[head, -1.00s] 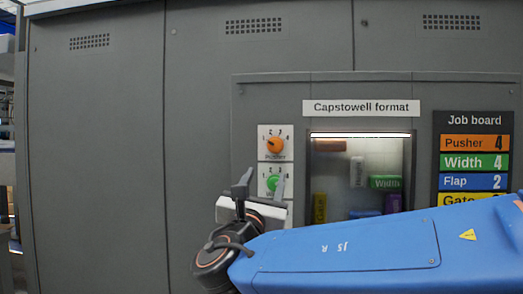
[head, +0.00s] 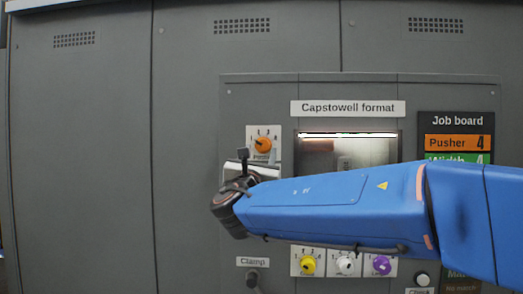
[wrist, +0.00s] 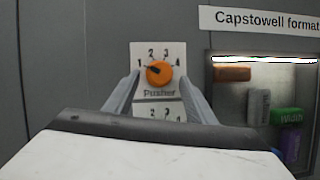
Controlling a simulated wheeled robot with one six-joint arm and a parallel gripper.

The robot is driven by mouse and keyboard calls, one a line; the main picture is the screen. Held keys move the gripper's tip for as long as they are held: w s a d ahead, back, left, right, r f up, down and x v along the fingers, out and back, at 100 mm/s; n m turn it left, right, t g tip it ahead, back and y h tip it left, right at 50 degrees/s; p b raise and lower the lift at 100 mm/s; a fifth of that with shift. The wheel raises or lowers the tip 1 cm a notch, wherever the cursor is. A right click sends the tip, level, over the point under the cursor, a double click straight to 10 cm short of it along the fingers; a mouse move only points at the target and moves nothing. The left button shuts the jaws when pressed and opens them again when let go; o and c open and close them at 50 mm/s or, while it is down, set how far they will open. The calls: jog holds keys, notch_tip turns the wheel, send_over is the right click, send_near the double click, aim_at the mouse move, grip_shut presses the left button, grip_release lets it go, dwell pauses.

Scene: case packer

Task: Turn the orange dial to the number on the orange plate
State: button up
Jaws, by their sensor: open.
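The orange dial (head: 263,145) sits on a white card labelled Pusher, numbered 1 to 4. In the wrist view the orange dial (wrist: 159,74) has a dark pointer aimed left and slightly up, toward 1. The orange plate (head: 459,143) on the job board reads Pusher 4. My gripper (head: 257,157) is in front of the panel at the dial's lower edge. In the wrist view my gripper (wrist: 159,82) is open, one finger either side of the dial and below its centre. I cannot tell whether the fingers touch the panel.
A second dial card (wrist: 159,111) lies just below, partly hidden by my gripper. A lit window (head: 347,150) is to the right. Below my arm are yellow (head: 308,265), white (head: 346,265) and purple (head: 382,265) dials, and a clamp knob (head: 252,277).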

aim_at(262, 147)
jog(key=shift+x, duration=1.65)
jog(key=c, duration=1)
jog(key=shift+c, duration=0.2)
